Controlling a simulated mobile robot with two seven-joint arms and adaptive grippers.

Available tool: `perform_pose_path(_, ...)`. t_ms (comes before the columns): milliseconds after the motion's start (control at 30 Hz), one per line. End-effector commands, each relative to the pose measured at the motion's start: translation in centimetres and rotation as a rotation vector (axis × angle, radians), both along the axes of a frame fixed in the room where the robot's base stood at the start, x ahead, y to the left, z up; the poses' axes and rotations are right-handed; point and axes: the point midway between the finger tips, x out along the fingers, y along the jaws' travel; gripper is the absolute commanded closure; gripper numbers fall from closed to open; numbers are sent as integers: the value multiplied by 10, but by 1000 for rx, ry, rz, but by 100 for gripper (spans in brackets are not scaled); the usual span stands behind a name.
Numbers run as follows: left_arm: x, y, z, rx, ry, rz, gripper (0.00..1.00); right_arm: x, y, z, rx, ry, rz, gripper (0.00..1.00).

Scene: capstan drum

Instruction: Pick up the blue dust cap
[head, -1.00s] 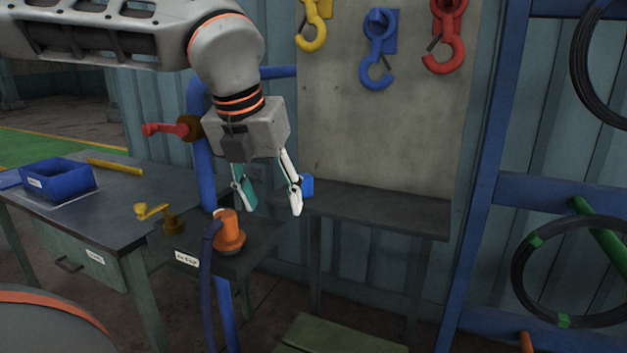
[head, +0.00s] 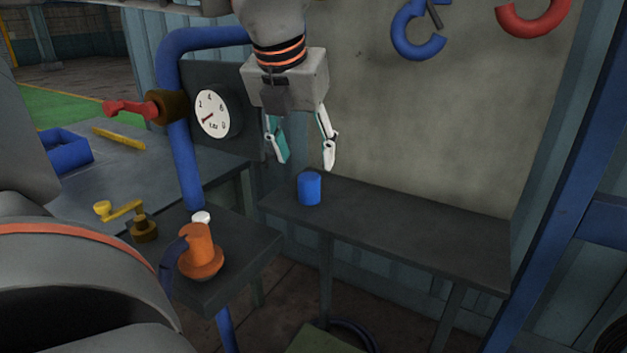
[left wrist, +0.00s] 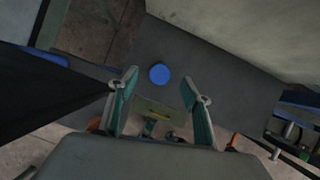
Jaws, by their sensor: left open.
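The blue dust cap (head: 309,188) is a small blue cylinder standing upright near the left end of a dark narrow shelf (head: 420,222). My left gripper (head: 303,163) is open and empty, pointing down above the cap and apart from it. In the left wrist view the round top of the cap (left wrist: 159,74) shows between and beyond the two open fingertips (left wrist: 166,80). My right gripper is not in view.
An orange fitting (head: 200,250) with a dark blue hose stands on a small table left of the shelf. A pressure gauge (head: 212,114), blue pipe (head: 184,165) and red-handled valve (head: 135,107) are left of the gripper. A backboard rises behind the shelf.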

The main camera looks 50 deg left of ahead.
Motion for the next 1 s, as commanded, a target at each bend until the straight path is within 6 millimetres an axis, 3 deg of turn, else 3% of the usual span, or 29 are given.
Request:
perform_pose_path(500,15,6,-65,-2,8,0,51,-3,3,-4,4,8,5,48)
perform_pose_path(833,18,8,-69,-1,3,0,51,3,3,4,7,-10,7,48)
perform_pose_path(867,18,8,-69,-1,3,0,54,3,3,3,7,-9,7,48)
perform_pose_path(1000,18,8,-69,-1,3,0,87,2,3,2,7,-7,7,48)
